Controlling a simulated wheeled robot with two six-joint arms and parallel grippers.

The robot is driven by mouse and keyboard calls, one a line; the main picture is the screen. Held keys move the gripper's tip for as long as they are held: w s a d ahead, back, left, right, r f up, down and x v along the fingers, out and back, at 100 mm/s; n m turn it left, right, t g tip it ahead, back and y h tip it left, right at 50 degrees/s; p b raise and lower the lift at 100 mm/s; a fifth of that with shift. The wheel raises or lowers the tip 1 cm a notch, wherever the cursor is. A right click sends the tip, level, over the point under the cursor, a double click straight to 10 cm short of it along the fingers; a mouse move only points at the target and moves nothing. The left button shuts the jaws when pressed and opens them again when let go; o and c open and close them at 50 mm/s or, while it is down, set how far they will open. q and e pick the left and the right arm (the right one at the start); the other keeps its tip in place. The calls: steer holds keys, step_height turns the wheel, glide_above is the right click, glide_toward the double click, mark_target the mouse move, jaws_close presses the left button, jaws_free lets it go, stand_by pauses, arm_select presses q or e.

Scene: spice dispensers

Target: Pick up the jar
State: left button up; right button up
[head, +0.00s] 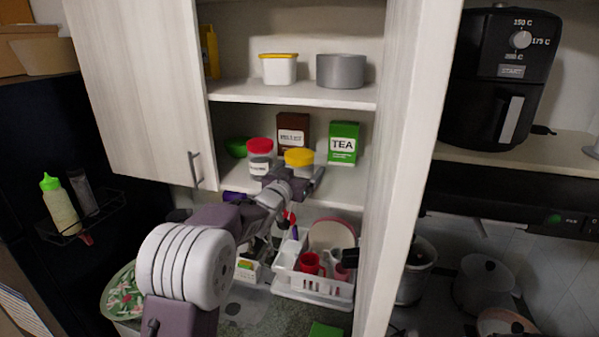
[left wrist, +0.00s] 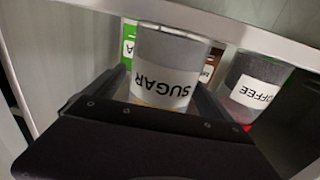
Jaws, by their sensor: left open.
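A sugar jar with a yellow lid (head: 299,156) stands on the lower cabinet shelf, its lower part hidden behind my left gripper (head: 296,178) in the head view. In the left wrist view the SUGAR label of the jar (left wrist: 165,75) appears upside down. My left gripper is open, with the sugar jar between its fingers; I cannot tell whether they touch it. A coffee jar with a red lid (head: 260,152) stands to the left in the head view and also shows at the right in the left wrist view (left wrist: 257,85). My right gripper is not in view.
A green tea box (head: 343,143) and a brown box (head: 293,130) stand behind the jars, and a green bowl (head: 237,147) is at the left. The upper shelf (head: 290,95) is above. An open cabinet door (head: 140,85) is at the left. A dish rack (head: 313,287) is below.

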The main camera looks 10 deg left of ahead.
arm_select(q)
steer(key=shift+s+r, duration=0.1)
steer(key=shift+s, duration=0.25)
steer(key=s+a+b, duration=0.1)
steer(key=s+b, duration=0.3)
steer(key=s, duration=0.5)
steer(key=shift+a, duration=0.2)
steer(key=shift+w, duration=0.1)
